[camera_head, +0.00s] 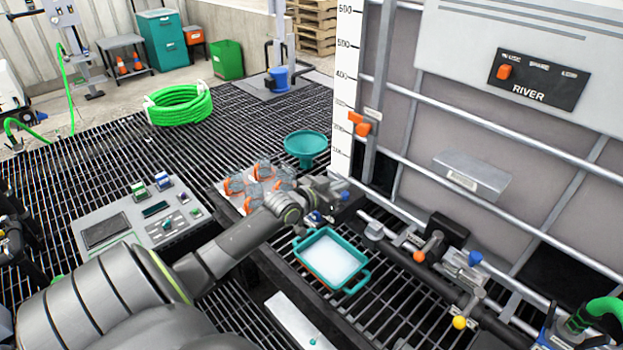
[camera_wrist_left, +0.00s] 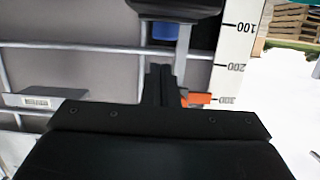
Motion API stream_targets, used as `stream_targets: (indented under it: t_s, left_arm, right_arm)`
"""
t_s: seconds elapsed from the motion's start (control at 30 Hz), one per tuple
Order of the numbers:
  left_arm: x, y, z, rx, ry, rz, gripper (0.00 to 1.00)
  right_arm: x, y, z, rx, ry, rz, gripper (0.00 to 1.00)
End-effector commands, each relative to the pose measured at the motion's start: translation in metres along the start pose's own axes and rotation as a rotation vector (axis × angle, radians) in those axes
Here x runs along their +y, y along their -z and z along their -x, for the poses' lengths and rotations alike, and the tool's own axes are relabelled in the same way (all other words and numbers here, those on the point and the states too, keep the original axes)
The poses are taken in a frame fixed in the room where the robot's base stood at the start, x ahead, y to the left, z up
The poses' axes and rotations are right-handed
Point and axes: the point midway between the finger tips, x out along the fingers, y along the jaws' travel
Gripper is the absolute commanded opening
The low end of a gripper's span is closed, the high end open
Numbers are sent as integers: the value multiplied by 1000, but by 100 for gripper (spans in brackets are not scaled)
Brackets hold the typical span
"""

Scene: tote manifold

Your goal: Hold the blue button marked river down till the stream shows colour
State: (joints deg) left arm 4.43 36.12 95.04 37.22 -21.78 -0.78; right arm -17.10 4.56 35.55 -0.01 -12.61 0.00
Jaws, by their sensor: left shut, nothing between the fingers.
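A dark panel marked RIVER (camera_head: 537,82) is on the grey tank at upper right in the head view; it bears an orange switch (camera_head: 505,72). I cannot make out a blue button on it. Small blue parts (camera_head: 342,196) show at the tip of my left arm; I cannot tell whether one is the button. My left gripper (camera_head: 332,193) is shut and empty beside the tank's lower edge. In the left wrist view a blue patch (camera_wrist_left: 165,32) shows behind my dark gripper parts, partly hidden. I see no coloured stream. My right gripper is not in view.
Several clear jars with orange parts and a teal funnel (camera_head: 306,146) stand behind the arm. Pipes and valves with a yellow knob (camera_head: 459,323) line the tank's foot.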

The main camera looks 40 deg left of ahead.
Motion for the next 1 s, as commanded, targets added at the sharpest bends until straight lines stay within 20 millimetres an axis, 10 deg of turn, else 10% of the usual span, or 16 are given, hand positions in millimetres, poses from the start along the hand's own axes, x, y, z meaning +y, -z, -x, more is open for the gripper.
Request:
stream_targets:
  t_s: [0.5, 1.0]
  left_arm:
    - [0, 6, 88, 4, 0, -6, 0]
    - [0, 7, 100, 9, -1, -3, 0]
  right_arm:
    - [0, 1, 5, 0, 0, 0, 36]
    - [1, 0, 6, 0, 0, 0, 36]
